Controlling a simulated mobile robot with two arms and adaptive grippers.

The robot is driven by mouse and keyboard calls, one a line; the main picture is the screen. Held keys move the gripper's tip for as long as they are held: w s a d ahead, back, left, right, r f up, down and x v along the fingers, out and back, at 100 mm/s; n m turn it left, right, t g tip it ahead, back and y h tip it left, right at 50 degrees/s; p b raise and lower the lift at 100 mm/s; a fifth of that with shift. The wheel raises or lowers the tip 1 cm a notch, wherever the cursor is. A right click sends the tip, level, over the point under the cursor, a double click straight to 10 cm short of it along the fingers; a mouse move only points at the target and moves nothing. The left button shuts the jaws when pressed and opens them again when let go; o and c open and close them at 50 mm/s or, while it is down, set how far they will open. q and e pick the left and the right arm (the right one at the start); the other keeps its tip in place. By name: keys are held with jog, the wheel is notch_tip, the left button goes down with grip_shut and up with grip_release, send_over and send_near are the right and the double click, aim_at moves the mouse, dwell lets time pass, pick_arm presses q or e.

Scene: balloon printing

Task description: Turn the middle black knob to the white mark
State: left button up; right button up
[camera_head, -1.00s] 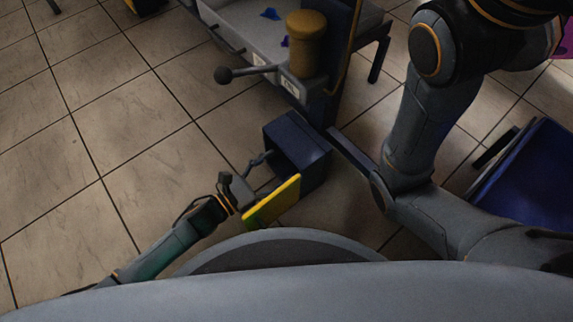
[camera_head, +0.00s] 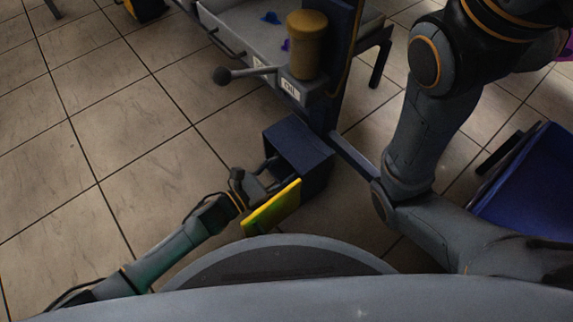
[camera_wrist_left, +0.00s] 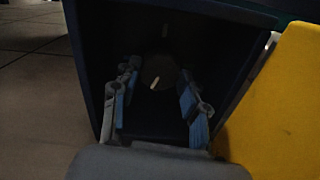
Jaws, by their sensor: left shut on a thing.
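A dark blue box (camera_head: 301,143) with an open front stands near the middle of the head view, below the machine. In the left wrist view, a round dark knob (camera_wrist_left: 158,68) with a pale pointer line sits on its dark inner face. A short pale mark (camera_wrist_left: 165,31) shows above the knob; the pointer line is on the knob's lower part, tilted. My left gripper (camera_head: 270,170) reaches into the box. My right gripper is out of view. Other knobs cannot be made out.
A yellow panel (camera_head: 272,207) stands beside my left gripper, close to the box. Above are a lever with a round end (camera_head: 222,75) and a brown cylinder (camera_head: 307,45) on the machine. A blue bin (camera_head: 530,185) stands at the right. The floor at left is clear.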

pick_arm(q)
jog(key=n+p, duration=0.1)
jog(key=n, duration=0.1)
jog(key=shift+r+n+p, duration=0.1)
jog(key=shift+n+p, duration=1.1)
jog(key=shift+n, duration=1.2)
jog(key=o, duration=1.1)
jog(key=shift+o, duration=0.2)
jog(key=v, duration=1.2)
